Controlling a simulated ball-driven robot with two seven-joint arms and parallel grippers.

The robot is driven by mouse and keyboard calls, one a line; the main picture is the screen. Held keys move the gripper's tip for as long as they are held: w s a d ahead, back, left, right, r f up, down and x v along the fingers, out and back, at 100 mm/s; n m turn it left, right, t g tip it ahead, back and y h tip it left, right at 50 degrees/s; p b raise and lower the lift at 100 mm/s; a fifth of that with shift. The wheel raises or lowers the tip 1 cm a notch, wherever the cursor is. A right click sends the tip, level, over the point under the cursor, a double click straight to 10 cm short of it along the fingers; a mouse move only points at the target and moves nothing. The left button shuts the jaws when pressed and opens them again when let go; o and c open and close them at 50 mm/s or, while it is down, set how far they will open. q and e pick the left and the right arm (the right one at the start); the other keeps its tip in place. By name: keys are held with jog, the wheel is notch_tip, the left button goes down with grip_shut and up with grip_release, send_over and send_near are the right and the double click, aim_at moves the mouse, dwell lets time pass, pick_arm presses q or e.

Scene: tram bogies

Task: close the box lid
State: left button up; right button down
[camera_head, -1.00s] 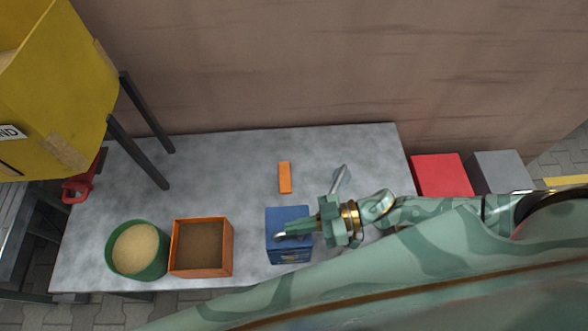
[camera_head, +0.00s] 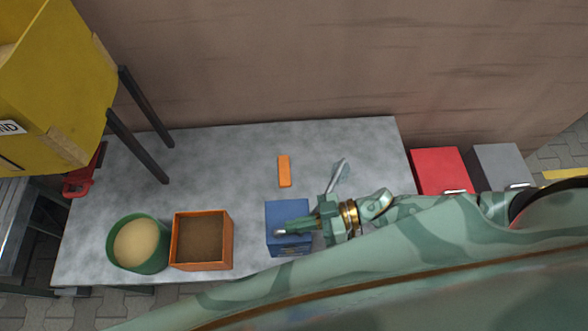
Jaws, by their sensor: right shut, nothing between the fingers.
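A blue box (camera_head: 283,212) stands near the front edge of the grey table (camera_head: 225,160), right of its middle. Its top shows as a flat blue face, and I cannot tell a separate raised lid. My right gripper (camera_head: 280,232) is shut and empty, with its fingertips over the top of the blue box toward its near side. I cannot tell whether they touch it. The gripper hides part of the box's right side. My left gripper is out of view.
An orange box (camera_head: 232,240) with brown contents and a green round tub (camera_head: 160,262) stand left of the blue box. An orange block (camera_head: 284,171) lies behind it. Red (camera_head: 438,170) and grey (camera_head: 498,163) boxes stand beyond the table's right end. A yellow bin (camera_head: 60,80) is upper left.

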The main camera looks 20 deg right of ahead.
jog(key=s+d+r+p, duration=0.1)
jog(key=d+r+p, duration=0.2)
jog(key=d+r, duration=0.3)
jog(key=v, duration=0.3)
jog(key=shift+d+f, duration=0.35)
jog(key=shift+d, duration=0.1)
